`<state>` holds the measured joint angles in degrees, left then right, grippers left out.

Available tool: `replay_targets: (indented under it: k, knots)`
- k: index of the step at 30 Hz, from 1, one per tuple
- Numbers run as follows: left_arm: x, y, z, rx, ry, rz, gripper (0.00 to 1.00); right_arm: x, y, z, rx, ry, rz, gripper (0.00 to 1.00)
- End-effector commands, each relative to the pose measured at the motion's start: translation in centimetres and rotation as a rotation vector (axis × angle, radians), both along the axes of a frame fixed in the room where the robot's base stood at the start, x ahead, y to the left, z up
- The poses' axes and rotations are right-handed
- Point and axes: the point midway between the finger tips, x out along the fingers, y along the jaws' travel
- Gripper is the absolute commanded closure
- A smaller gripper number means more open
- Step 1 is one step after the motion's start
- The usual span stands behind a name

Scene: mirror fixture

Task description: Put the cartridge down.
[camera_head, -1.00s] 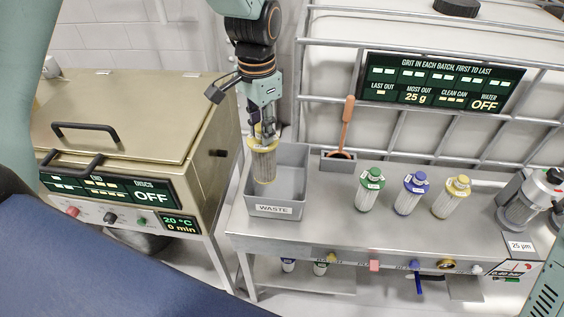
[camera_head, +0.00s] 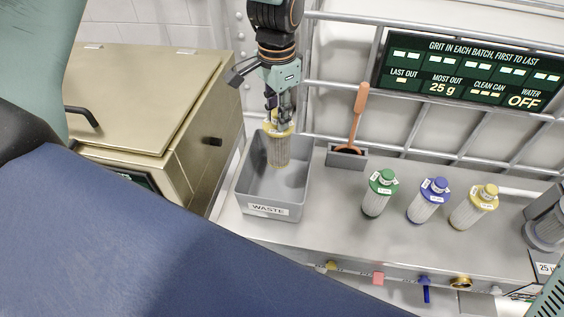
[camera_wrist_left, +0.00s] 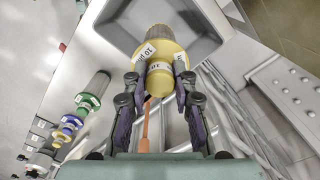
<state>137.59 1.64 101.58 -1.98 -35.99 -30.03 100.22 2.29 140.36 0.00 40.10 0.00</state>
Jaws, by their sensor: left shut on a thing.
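A cartridge (camera_head: 280,150) with a yellow cap and a pale mesh body hangs upright in my left gripper (camera_head: 279,122). The gripper is shut on its yellow cap. The cartridge is over the open grey bin labelled WASTE (camera_head: 268,210), its lower end appearing inside the bin's walls. Whether it touches the bin floor cannot be told. In the left wrist view, the fingers (camera_wrist_left: 158,90) flank the yellow cap (camera_wrist_left: 160,60), which carries white labels marked 10, with the bin beyond. My right gripper is not in view.
Green-capped (camera_head: 379,192), blue-capped (camera_head: 427,200) and yellow-capped (camera_head: 474,206) cartridges stand on the steel bench to the right. An orange-handled tool (camera_head: 357,118) stands in a grey holder (camera_head: 346,157) beside the bin. A beige machine (camera_head: 150,100) is at left.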

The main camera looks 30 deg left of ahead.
Motion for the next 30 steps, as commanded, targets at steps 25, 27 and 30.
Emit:
replay_targets:
  k: [25, 27, 30]
  knots:
    - [-0.3, 0.0, -9.9, 0.0, 0.001, 0.0, 1.0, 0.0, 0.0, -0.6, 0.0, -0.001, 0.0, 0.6]
    - [-0.2, 0.0, -10.5, 0.001, 0.001, 0.0, 1.0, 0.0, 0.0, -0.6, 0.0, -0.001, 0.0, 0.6]
    - [-0.1, 0.0, -10.5, 0.0, -0.002, 0.0, 1.0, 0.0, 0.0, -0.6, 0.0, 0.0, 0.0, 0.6]
